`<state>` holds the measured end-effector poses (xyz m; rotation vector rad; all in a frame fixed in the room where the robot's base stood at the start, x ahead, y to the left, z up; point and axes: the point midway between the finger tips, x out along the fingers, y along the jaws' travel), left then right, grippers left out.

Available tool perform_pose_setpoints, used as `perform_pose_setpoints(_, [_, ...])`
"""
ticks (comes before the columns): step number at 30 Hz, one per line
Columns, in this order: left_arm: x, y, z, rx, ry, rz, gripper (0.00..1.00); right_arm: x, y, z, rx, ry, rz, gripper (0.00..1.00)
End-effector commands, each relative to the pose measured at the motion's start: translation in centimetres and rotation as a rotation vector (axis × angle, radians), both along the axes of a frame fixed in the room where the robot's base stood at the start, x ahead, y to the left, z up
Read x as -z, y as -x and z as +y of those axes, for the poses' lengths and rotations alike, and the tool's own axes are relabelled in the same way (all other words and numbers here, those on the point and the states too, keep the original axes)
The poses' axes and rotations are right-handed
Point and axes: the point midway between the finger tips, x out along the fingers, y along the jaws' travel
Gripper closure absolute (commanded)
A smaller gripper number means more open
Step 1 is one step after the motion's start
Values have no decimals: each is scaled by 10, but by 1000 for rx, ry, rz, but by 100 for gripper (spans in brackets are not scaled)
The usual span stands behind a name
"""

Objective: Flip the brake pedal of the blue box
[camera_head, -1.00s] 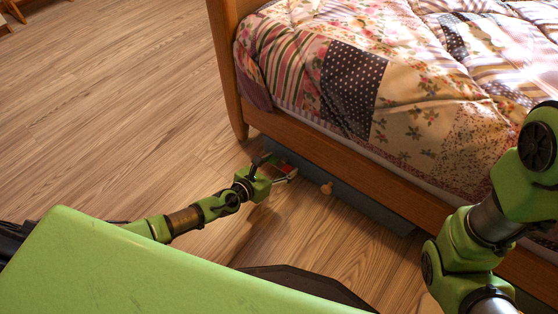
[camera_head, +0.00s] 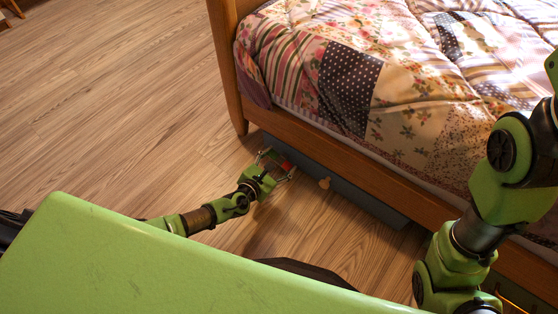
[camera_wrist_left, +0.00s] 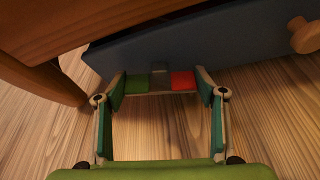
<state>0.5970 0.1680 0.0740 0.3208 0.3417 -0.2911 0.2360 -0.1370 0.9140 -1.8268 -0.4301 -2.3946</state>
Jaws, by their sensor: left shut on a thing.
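The blue box (camera_head: 350,190) is a low drawer-like box under the bed, with a round wooden knob (camera_head: 324,183) on its front. In the left wrist view its blue front (camera_wrist_left: 235,45) spans the top. The brake pedal (camera_wrist_left: 158,80) sticks out low from this front, with a green pad at left, a grey middle and a red pad at right. Its red part also shows in the head view (camera_head: 287,165). My left gripper (camera_wrist_left: 161,91) is shut on the pedal, one finger at each end. It also shows in the head view (camera_head: 280,166). My right gripper is out of view.
The wooden bed frame (camera_head: 320,140) with a patchwork quilt (camera_head: 400,80) overhangs the box. A bed leg (camera_wrist_left: 40,82) stands left of my left gripper. The wooden floor (camera_head: 110,100) is clear to the left. My right arm is at the right edge.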

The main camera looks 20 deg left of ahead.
Motion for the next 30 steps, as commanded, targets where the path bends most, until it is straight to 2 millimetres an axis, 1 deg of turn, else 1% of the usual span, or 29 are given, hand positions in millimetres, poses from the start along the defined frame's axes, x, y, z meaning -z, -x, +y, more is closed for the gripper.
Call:
perform_pose_setpoints(1, [0,-1,0,0,-3,-2,34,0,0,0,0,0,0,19])
perform_pose_setpoints(3, [0,-1,0,0,-3,-2,19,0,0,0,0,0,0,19])
perform_pose_setpoints(13, [0,0,0,0,-1,0,19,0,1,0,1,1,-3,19])
perform_pose_setpoints(17, [-1,7,1,-1,1,1,19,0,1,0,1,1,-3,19])
perform_pose_setpoints(23, [-12,32,8,0,3,2,19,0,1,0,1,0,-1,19])
perform_pose_setpoints(30, [-29,74,19,1,-1,1,19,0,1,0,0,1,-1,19])
